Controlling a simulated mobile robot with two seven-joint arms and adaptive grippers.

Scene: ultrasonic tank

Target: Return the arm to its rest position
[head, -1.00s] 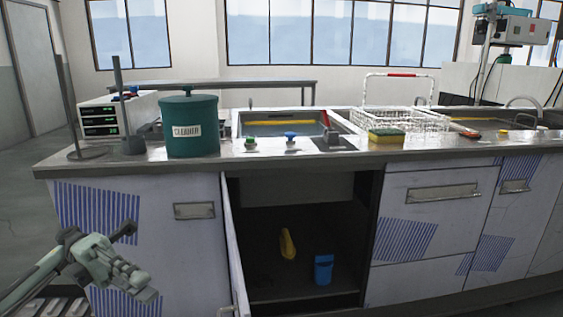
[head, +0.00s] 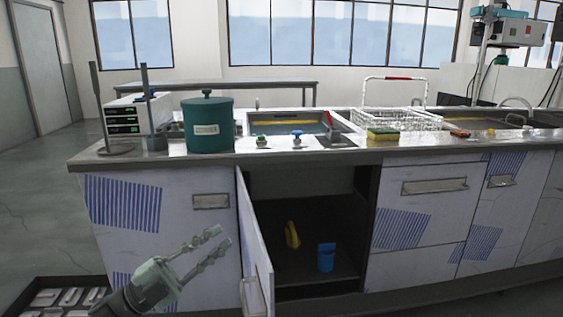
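My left gripper (head: 222,242) is at the lower left of the head view, in front of the left cabinet panel and left of the open cabinet door (head: 256,250). Its two fingers are spread apart, with nothing seen between them. It is clear of the counter top. My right gripper is not in view. The cabinet (head: 310,215) stands open, with a yellow object (head: 292,234) and a blue cup-like container (head: 326,257) on its floor.
The counter (head: 290,158) bears a green labelled canister (head: 208,125), a white device with displays (head: 126,118), a wire basket (head: 400,118) and a sponge (head: 383,134). A dark tray with pale items (head: 58,297) lies at the bottom left. Open floor (head: 40,200) is on the left.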

